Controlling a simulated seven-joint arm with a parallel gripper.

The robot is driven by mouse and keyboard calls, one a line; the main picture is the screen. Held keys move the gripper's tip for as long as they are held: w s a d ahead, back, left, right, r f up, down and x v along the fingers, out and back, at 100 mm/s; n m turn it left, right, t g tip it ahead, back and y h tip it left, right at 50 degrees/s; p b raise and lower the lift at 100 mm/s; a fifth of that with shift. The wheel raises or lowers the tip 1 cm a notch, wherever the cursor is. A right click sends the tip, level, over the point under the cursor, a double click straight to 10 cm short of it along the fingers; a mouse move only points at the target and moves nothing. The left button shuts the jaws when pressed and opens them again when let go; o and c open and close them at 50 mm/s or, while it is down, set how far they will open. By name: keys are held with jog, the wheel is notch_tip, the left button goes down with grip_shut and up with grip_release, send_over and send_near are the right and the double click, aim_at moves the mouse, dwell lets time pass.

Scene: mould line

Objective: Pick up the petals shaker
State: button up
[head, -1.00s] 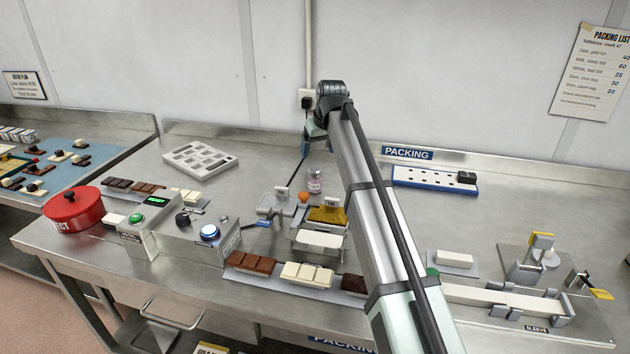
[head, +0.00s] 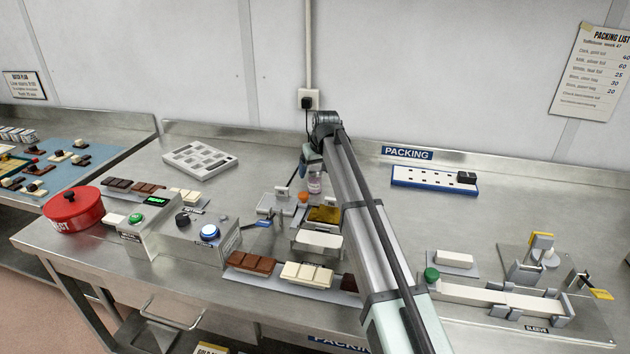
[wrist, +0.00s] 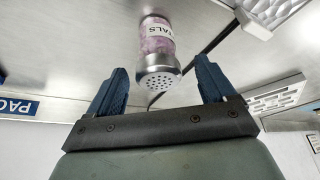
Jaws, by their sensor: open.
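The petals shaker (wrist: 158,50) is a clear jar of pink-purple petals with a perforated metal lid and a white label. In the wrist view it lies between the two blue fingers of my gripper (wrist: 158,88), its lid close to the gap and clear space on both sides. My gripper is open and not touching it as far as I can see. In the head view the shaker (head: 315,184) stands upright on the bench below the end of my arm. The gripper's fingertips are mostly hidden behind my arm there.
An orange item (head: 303,197) and a gold-topped device (head: 324,214) stand just in front of the shaker. A white mould tray (head: 200,159) lies to the left. The bench behind the shaker is mostly clear.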

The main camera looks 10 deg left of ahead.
jog(key=x, duration=0.3)
jog(key=shift+w+f, duration=0.25)
jog(key=shift+f, duration=0.05)
jog(key=c, duration=1.2)
